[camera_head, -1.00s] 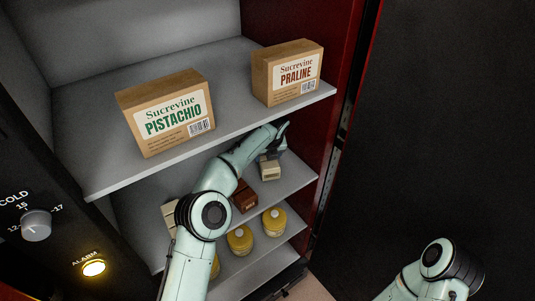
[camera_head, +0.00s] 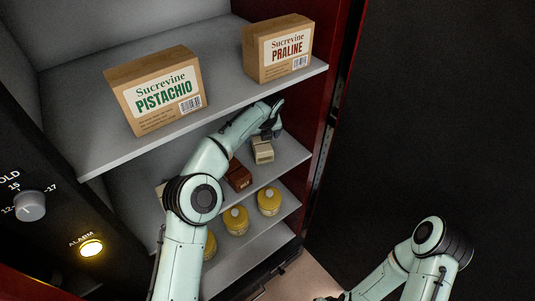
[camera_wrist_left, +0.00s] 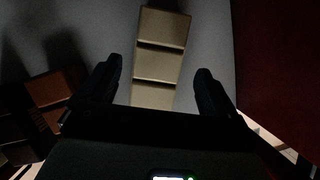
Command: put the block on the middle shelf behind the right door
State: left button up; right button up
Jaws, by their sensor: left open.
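A cream block (camera_head: 262,151) stands at the right end of the middle shelf (camera_head: 288,152), below the top shelf with the boxes. My left arm reaches into the cabinet, and its gripper (camera_head: 272,128) is just behind and above this block. In the left wrist view the grooved cream block (camera_wrist_left: 159,60) lies ahead, between and beyond the two spread fingers (camera_wrist_left: 157,90). The gripper is open, with gaps on both sides of the block.
A brown block (camera_head: 238,175) stands left of the cream one, with another pale block partly hidden behind my arm. Yellow jars (camera_head: 269,201) stand on the shelf below. Pistachio (camera_head: 155,90) and praline (camera_head: 278,48) boxes are on top. A red side wall (camera_head: 318,110) is close on the right.

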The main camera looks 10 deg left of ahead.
pick_arm(q)
jog(key=s+d+b, duration=0.1)
jog(key=s, duration=0.2)
jog(key=s+d+b, duration=0.1)
jog(key=s, duration=0.2)
jog(key=s+d+f+b, duration=0.1)
jog(key=s, duration=0.2)
jog(key=shift+s+d, duration=0.25)
jog(key=shift+d, duration=0.05)
jog(key=shift+s+d+b, duration=0.25)
jog(key=shift+s+b, duration=0.1)
jog(key=shift+b, duration=0.05)
jog(key=shift+s+r, duration=0.15)
jog(key=shift+s, duration=0.1)
pick_arm(e)
jog(key=s+f, duration=0.6)
jog(key=shift+g, duration=0.3)
pick_arm(q)
jog(key=shift+w, duration=0.1)
jog(key=shift+d, duration=0.1)
